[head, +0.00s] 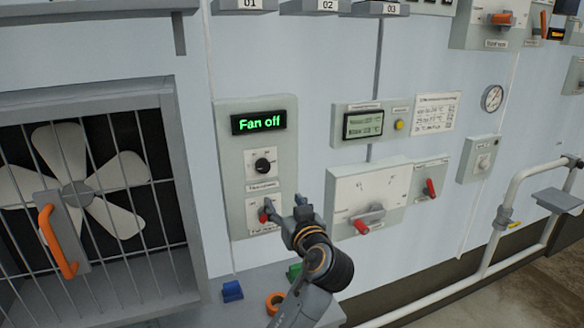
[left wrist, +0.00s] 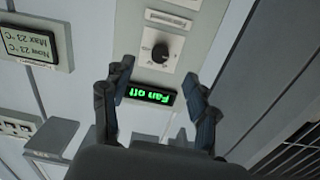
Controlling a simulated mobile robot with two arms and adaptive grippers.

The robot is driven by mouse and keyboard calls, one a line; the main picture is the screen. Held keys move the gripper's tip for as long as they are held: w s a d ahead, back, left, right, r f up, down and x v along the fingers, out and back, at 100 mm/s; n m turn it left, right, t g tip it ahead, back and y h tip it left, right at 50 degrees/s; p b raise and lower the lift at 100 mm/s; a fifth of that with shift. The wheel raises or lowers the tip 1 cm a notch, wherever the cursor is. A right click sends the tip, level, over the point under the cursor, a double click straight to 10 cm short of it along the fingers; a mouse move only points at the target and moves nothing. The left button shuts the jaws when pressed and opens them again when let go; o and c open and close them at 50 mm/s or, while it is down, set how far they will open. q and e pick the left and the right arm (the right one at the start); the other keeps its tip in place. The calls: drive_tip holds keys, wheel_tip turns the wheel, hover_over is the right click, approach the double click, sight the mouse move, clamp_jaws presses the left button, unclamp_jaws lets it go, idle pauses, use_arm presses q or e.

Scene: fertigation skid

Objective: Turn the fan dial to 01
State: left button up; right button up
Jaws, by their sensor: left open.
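The fan panel (head: 225,150) is a pale green-grey plate on the wall. Its display (head: 258,122) reads "Fan off" in green. Below it is a round black dial (head: 262,166) on a white plate; its pointer is too small to read. A red knob (head: 264,215) sits lower on the panel, partly behind my gripper. My left gripper (head: 284,203) is open and empty in front of the lower panel. In the left wrist view, which is upside down, its spread fingers (left wrist: 158,70) flank the display (left wrist: 150,97), with the black dial (left wrist: 160,52) beyond the tips. My right gripper is not seen.
A caged fan (head: 75,187) with an orange handle (head: 58,242) is on the left. A switch box with a red-tipped lever (head: 362,227) is right of the panel. A blue block (head: 232,291) and an orange ring (head: 275,303) lie on the ledge below. White pipes run at right.

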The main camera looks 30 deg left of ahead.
use_arm(q)
wheel_tip(320, 180, up, 2)
drive_tip(key=r, duration=0.1)
drive_tip(key=p, duration=0.5)
approach(264, 167)
drive_tip(key=shift+n+y, duration=0.3)
drive_tip(key=shift+n, duration=0.1)
drive_tip(key=x, duration=0.7)
drive_tip(key=shift+w, duration=0.1)
drive_tip(key=shift+w+a+f+p, duration=0.15)
drive_tip(key=shift+w+a+p, duration=0.15)
drive_tip(key=shift+w+a, duration=0.15)
drive_tip(key=shift+w, duration=0.1)
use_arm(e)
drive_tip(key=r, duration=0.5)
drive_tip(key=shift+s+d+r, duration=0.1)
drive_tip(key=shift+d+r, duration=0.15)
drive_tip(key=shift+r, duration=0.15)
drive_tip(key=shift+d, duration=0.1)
use_arm(q)
drive_tip(key=c, duration=1.2)
drive_tip(key=shift+f, duration=0.1)
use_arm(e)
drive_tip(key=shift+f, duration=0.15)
